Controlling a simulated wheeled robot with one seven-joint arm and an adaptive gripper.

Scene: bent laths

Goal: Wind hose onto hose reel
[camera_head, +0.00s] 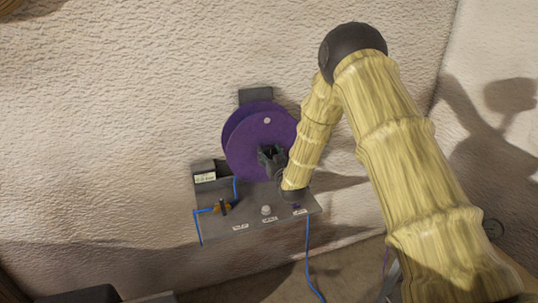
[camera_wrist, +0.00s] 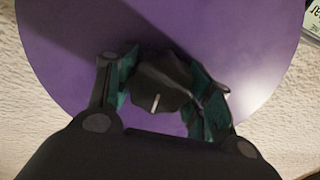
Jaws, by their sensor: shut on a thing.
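The purple hose reel (camera_head: 245,145) is mounted against the rough wall, above a grey shelf. It fills much of the wrist view (camera_wrist: 70,45), with a shadow across its face. My gripper (camera_head: 268,153) is at the lower front of the reel's disc. In the wrist view its two fingers (camera_wrist: 165,80) are closed around a dark faceted knob (camera_wrist: 160,97) in front of the disc. The blue hose (camera_head: 310,260) hangs below the shelf's right part. Blue lengths (camera_head: 198,225) also show at the shelf's left. I see no hose on the reel's front face.
The grey shelf (camera_head: 228,222) carries a small orange fitting (camera_head: 216,209), a pale knob (camera_head: 266,210) and several white labels. A dark box with a lit label (camera_head: 205,178) stands left of the reel. A dark object (camera_head: 90,294) lies at the lower left.

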